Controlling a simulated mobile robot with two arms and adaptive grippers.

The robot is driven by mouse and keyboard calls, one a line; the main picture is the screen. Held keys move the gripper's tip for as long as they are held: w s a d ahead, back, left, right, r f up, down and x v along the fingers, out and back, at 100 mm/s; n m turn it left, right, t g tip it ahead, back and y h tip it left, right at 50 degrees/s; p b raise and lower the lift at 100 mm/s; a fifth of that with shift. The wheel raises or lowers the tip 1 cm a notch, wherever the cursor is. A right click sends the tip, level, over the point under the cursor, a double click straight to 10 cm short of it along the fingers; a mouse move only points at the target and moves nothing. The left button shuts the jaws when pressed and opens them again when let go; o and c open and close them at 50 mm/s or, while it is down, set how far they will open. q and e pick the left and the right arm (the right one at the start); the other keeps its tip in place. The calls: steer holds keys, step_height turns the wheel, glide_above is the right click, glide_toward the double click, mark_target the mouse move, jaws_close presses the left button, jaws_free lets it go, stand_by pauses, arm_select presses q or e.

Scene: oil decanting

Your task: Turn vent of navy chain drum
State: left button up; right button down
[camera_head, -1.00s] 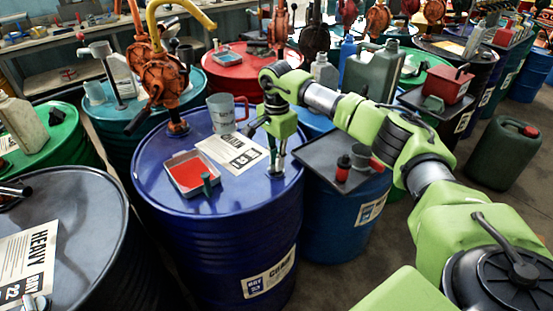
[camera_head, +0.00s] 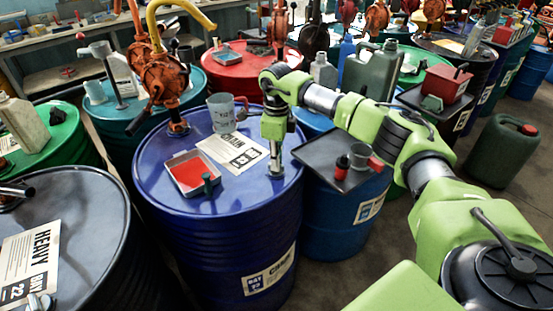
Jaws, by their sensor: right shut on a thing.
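The navy drum (camera_head: 225,245) stands upright in the middle, with a white label (camera_head: 268,276) on its side that seems to read "Chain". My right gripper (camera_head: 275,172) points straight down at the right part of its lid. The fingers are shut low at the lid, where the vent is hidden by them. The gripper is seen edge-on, so the fingers overlap. My left gripper is not in view.
On the navy lid are a grey mug (camera_head: 222,113), a paper sheet (camera_head: 230,153), a red-filled tray (camera_head: 188,173) and an orange pump (camera_head: 165,75).

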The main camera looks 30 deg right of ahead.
steer(key=shift+m, duration=1.7)
steer(key=c, duration=2.1)
jaws_free()
steer(key=shift+r, duration=0.25)
step_height(320, 180, up, 12)
steer(key=shift+f, duration=0.2)
